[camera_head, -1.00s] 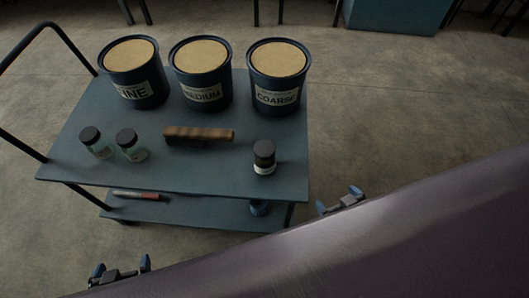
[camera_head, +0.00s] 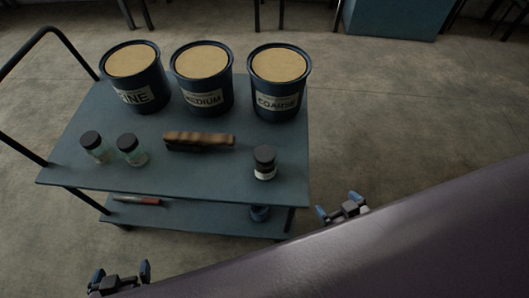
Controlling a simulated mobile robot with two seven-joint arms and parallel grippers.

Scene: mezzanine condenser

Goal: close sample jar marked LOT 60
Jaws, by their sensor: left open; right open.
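Three small jars with black lids stand upright on the cart's top shelf. Two greenish clear jars, the left one (camera_head: 97,149) and the one beside it (camera_head: 132,151), stand near the left front. A darker jar with a white label (camera_head: 264,164) stands near the right front corner. I cannot read LOT 60 on any of them, nor tell if a lid is loose. My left gripper (camera_head: 119,274) is open and empty at the bottom left, in front of the cart. My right gripper (camera_head: 340,207) is open and empty, right of the cart's front right corner.
The blue-grey cart (camera_head: 185,178) carries three buckets: FINE (camera_head: 138,80), MEDIUM (camera_head: 203,80) and COARSE (camera_head: 279,85). A wooden-handled brush (camera_head: 199,140) lies mid-shelf. Floor right of the cart is clear.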

